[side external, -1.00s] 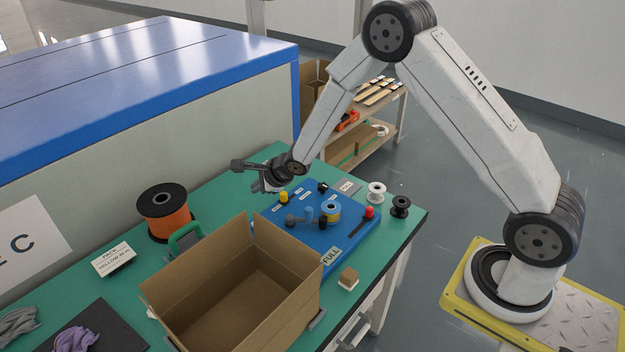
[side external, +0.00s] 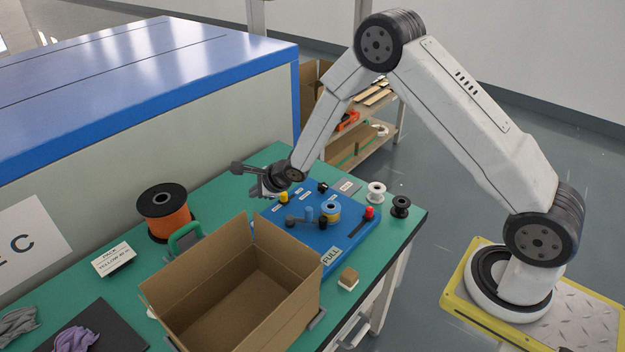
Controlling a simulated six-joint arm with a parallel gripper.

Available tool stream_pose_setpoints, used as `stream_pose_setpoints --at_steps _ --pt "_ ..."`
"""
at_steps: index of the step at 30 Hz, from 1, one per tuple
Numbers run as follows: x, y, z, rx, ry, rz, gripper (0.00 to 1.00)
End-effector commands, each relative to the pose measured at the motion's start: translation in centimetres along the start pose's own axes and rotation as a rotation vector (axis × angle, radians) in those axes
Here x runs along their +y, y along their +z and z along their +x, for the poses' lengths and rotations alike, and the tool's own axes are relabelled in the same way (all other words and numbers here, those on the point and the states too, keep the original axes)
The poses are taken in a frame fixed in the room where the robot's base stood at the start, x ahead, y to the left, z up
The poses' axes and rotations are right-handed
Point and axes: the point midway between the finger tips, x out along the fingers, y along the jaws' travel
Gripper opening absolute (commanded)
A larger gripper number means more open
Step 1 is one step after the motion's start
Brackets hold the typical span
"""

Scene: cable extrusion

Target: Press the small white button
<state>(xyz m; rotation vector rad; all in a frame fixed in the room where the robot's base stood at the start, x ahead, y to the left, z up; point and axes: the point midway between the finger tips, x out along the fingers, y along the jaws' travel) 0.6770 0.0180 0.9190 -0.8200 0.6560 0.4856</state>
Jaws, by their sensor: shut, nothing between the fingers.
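A blue panel (side external: 310,240) lies on the green table and carries several coloured knobs and handles. I cannot make out a small white button on it; it may be too small to see or hidden behind my gripper. My gripper (side external: 264,189) is over the back left edge of the panel, left of the yellow knob (side external: 283,197). It is shut and empty. I cannot tell how far its tips are above the surface, or whether they touch it.
An open cardboard box (side external: 180,310) stands in front. An orange cable spool (side external: 164,214) stands left. White (side external: 376,192) and black (side external: 400,206) spools stand right.

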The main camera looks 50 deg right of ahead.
Motion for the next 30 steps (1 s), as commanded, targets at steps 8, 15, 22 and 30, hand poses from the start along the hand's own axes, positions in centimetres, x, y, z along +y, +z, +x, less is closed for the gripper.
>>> stream_pose_setpoints --at_steps 8,15,22,30 --pt "1.4 -1.4 1.8 0.001 0.001 0.0 0.0" --pt "2.6 -2.6 3.6 0.001 0.001 0.0 0.0" --pt "3.5 -3.5 4.8 0.0 0.0 -0.001 0.0" --pt "3.9 -3.9 5.4 0.0 -0.001 -0.001 0.0"
